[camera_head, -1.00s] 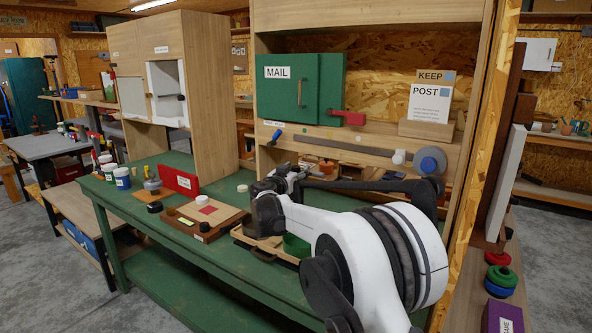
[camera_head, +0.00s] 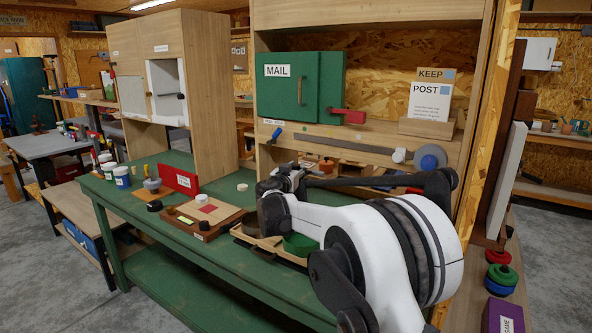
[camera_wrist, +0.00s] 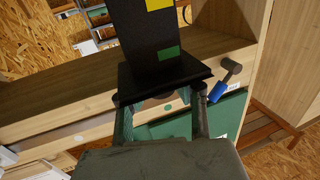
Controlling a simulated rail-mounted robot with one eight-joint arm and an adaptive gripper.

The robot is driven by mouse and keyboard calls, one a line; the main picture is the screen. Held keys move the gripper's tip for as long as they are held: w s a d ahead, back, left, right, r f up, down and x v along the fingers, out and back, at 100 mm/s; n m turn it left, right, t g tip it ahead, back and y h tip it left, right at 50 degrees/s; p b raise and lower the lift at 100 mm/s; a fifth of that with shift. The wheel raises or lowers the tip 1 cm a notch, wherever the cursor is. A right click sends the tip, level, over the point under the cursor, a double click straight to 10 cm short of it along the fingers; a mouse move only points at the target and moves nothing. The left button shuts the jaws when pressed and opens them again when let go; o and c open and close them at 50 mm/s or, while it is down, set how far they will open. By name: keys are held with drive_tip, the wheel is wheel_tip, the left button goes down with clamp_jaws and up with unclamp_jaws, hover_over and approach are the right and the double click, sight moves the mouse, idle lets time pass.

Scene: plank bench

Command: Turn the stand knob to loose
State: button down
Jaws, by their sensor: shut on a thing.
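In the wrist view my gripper (camera_wrist: 161,105) has one finger at each side of a broad black piece, a post (camera_wrist: 152,40) on a wider plate with a yellow and a green patch. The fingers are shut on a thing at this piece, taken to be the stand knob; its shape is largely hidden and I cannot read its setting. In the head view my gripper (camera_head: 284,182) is a dark cluster above the back of the green bench (camera_head: 230,262), partly hidden by my white arm.
A wooden board (camera_head: 207,216) and a tray (camera_head: 256,240) lie near my arm.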

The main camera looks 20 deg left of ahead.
drive_tip(key=n+y+b, duration=0.1)
drive_tip(key=y, duration=0.2)
drive_tip(key=n+g+y+b, duration=0.1)
drive_tip(key=n+y, duration=0.1)
drive_tip(key=shift+d+f+n+y, duration=0.1)
drive_tip(key=shift+n+y, duration=0.2)
drive_tip(key=shift+y, duration=0.1)
drive_tip(key=n+g+y+b, duration=0.1)
drive_tip(key=n+g+y, duration=0.3)
drive_tip(key=n+y, duration=0.1)
drive_tip(key=shift+w+g+y, duration=0.1)
drive_tip(key=shift+g+y, duration=0.3)
drive_tip(key=shift+y, duration=0.2)
drive_tip(key=n+g+y, duration=0.1)
drive_tip(key=n+g, duration=0.1)
drive_tip(key=g, duration=0.1)
drive_tip(key=n+g+y, duration=0.2)
drive_tip(key=shift+g+y, duration=0.3)
drive_tip(key=shift+g, duration=0.1)
drive_tip(key=shift+n+g+y+p, duration=0.35)
drive_tip(key=shift+n+g+y, duration=0.15)
drive_tip(key=shift+n+g, duration=1.35)
drive_tip(key=shift+g, duration=0.75)
drive_tip(key=c, duration=1.4)
unclamp_jaws()
drive_tip(key=shift+a, duration=0.2)
